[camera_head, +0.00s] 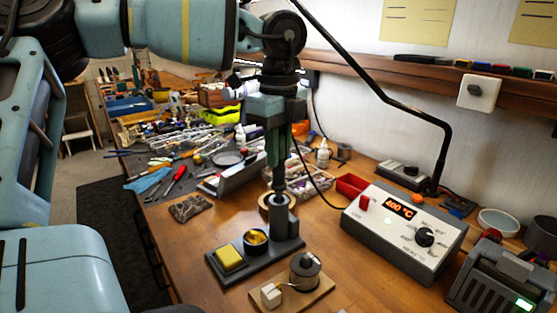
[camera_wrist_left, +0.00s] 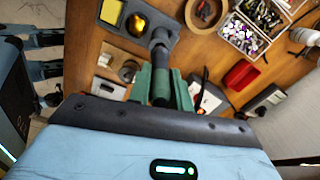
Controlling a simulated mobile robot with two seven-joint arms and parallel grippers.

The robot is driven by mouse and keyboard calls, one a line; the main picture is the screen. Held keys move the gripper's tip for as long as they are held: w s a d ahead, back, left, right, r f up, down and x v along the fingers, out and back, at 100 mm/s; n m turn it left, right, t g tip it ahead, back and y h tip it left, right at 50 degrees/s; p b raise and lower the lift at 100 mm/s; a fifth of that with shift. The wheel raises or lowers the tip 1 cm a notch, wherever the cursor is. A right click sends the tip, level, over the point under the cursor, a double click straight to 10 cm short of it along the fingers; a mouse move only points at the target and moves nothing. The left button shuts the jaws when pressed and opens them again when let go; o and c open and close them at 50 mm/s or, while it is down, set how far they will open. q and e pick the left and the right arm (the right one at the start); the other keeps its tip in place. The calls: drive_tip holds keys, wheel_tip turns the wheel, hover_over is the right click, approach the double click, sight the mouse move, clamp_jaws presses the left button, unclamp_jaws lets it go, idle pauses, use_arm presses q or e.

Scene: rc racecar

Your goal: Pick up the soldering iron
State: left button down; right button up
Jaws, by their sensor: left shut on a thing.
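My left gripper (camera_head: 279,158) points down over the soldering stand and is shut on the soldering iron (camera_head: 279,182) by its dark handle. In the left wrist view, the iron (camera_wrist_left: 160,58) stands between the green fingers (camera_wrist_left: 162,88) and runs toward the stand. The stand (camera_head: 288,246) is dark grey, with a round holder post (camera_head: 279,214), a yellow sponge (camera_head: 230,258) and a cup of brass wool (camera_head: 256,240). The iron is upright, and its lower end is at or in the holder post; its tip is hidden. My right gripper is not in view.
The soldering station (camera_head: 404,229) reads 400 °C, with a black cable running from it toward the iron. A wooden board with a solder spool (camera_head: 305,270) lies in front of the stand. A tape roll (camera_head: 264,199) and parts boxes are behind. Tools clutter the back bench.

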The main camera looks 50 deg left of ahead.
use_arm(q)
wheel_tip(320, 180, up, 15)
drive_tip(key=shift+r+p, duration=0.15)
drive_tip(key=shift+p, duration=0.25)
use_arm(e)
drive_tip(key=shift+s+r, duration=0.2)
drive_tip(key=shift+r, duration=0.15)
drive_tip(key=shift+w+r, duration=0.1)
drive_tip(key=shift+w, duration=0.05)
